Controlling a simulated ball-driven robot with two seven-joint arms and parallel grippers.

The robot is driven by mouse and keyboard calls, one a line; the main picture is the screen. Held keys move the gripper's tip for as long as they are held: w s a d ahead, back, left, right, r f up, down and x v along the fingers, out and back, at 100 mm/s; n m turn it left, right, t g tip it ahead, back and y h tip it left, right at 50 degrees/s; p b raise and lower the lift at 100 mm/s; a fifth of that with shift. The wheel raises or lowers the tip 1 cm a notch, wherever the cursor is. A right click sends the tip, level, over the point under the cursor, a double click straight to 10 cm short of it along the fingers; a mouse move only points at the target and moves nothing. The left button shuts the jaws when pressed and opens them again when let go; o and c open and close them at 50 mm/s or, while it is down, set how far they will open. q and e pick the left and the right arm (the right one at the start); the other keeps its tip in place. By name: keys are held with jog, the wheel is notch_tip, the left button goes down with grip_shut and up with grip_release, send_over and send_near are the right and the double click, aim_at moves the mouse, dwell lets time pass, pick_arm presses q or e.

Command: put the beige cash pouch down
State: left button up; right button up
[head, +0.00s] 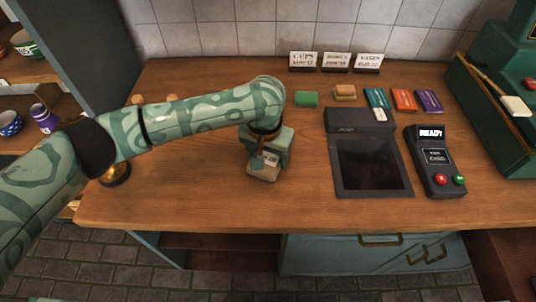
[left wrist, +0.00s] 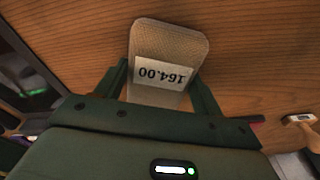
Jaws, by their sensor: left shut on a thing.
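The beige cash pouch (head: 263,171) is in my left gripper, low over the wooden counter left of the dark tray. In the left wrist view the pouch (left wrist: 168,50) sits between the two green fingers, with a white label reading 164.00. My left gripper (left wrist: 163,85) is shut on it. In the head view my left gripper (head: 268,155) points down, with its fingers partly hidden. I cannot tell whether the pouch touches the counter. My right gripper is not in view.
A black tray (head: 410,180) and a card terminal (head: 435,165) showing READY stand to the right. Green (head: 307,98) and tan (head: 345,92) blocks, several coloured packets and three signs (head: 336,62) line the back. The counter (head: 200,205) is clear around the pouch.

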aim_at(266, 160)
pick_arm(q)
jog(key=shift+s+r, duration=0.1)
jog(key=shift+r, duration=0.05)
jog(key=o, duration=1.1)
jog(key=r+p, duration=0.1)
jog(key=r, duration=0.3)
jog(key=s+r+p, duration=0.1)
jog(key=r+p, duration=0.1)
jog(key=r, duration=0.2)
jog(key=r+p, duration=0.2)
jog(key=r, duration=0.2)
jog(key=shift+s+a, duration=0.2)
jog(key=shift+a, duration=0.05)
jog(key=shift+f, duration=0.1)
